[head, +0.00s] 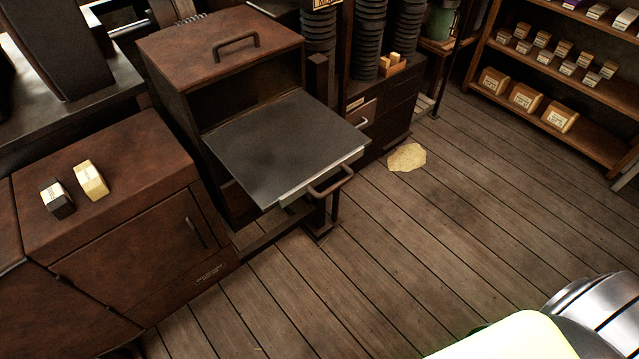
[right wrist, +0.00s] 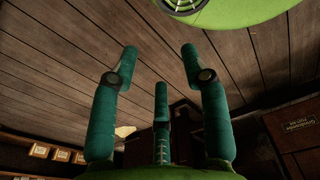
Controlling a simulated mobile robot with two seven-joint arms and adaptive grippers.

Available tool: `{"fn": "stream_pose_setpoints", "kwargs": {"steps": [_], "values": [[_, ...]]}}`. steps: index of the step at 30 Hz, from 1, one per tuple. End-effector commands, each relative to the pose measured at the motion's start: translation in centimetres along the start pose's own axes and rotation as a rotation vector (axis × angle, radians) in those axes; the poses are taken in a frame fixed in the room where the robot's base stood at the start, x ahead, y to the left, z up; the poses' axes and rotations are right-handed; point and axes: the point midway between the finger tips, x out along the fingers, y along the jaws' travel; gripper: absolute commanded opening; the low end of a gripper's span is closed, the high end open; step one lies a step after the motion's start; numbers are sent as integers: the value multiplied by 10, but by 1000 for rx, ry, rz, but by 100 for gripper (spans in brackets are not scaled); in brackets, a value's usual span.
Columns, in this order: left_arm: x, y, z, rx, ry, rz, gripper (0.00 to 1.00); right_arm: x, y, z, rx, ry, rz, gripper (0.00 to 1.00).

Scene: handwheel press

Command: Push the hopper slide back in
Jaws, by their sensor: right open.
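The hopper slide (head: 285,145) is a flat dark plate with a pale front edge. It sticks out from the open front of the rusty brown hopper box (head: 215,48) in the head view. A dark bar handle (head: 331,181) is on the slide's front edge, facing the open floor. My right gripper (right wrist: 160,68) shows in the right wrist view with its green fingers spread and nothing between them. It is apart from the slide, over wooden floor. My left gripper is in neither view.
A brown cabinet (head: 130,235) with two small blocks on top stands left of the slide. A drawer unit (head: 385,115) stands behind it, and a shelf (head: 560,70) with boxes is at the upper right. A yellowish patch (head: 407,157) lies on the floor. The plank floor in front is clear.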

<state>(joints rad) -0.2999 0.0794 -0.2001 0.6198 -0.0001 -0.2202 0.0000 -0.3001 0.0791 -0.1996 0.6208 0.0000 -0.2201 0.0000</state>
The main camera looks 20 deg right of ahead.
Motion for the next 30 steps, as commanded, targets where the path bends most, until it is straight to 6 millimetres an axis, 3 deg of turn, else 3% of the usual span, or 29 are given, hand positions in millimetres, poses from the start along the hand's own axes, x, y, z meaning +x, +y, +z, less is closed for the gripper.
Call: {"fn": "stream_pose_setpoints", "kwargs": {"steps": [13,17,20,23,24,26,27,29,30], "values": [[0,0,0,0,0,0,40,0,1,1,-1,-1,1,46],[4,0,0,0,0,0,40,1,22,-19,-38,57,29,46],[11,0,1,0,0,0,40,-3,66,-71,-136,206,94,46],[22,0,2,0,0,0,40,-30,124,-152,-315,436,209,46],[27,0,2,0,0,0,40,-50,146,-188,-404,540,266,46],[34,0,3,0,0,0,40,-87,170,-241,-550,699,357,46],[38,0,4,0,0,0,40,-117,182,-273,-654,804,422,46],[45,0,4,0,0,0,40,-168,190,-317,-816,965,524,46],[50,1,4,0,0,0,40,-205,189,-342,-926,1070,594,46]]}}
